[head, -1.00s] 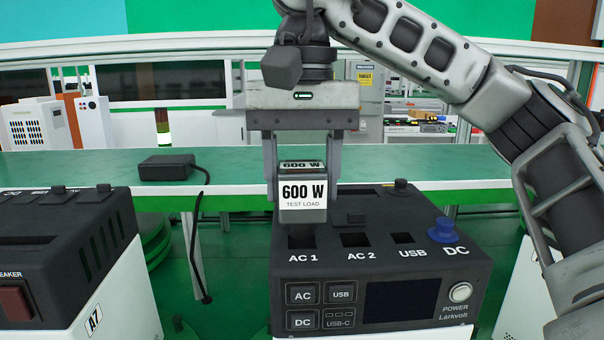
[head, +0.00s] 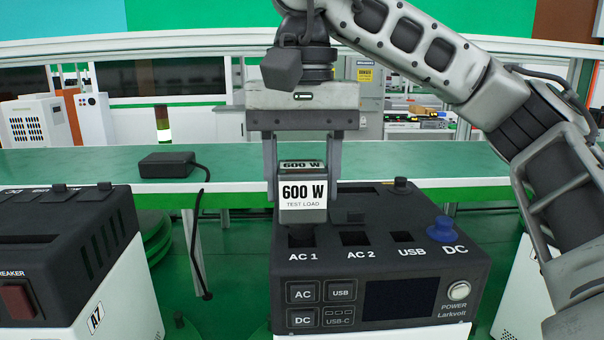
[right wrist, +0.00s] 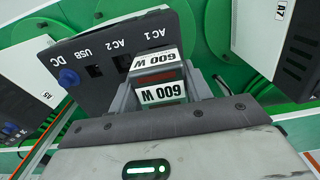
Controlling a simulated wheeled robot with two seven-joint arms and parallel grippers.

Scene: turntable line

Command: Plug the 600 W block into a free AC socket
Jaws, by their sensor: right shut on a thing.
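The 600 W block (head: 302,190) is a grey test load with a white label. My right gripper (head: 303,185) is shut on it and holds it upright over the AC 1 socket; the gap between block and socket is hard to judge. The block also shows in the right wrist view (right wrist: 158,90). The dark power station (head: 380,270) has AC 1 (head: 301,241), partly hidden by the block, and AC 2 (head: 355,239), which looks empty. Beside them are the USB socket (head: 402,237) and the DC socket with a blue plug (head: 444,230). My left gripper is not in view.
A second dark unit (head: 65,245) stands at the left. A black adapter (head: 167,165) with a hanging cable (head: 190,240) lies on the green table (head: 100,165) behind.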

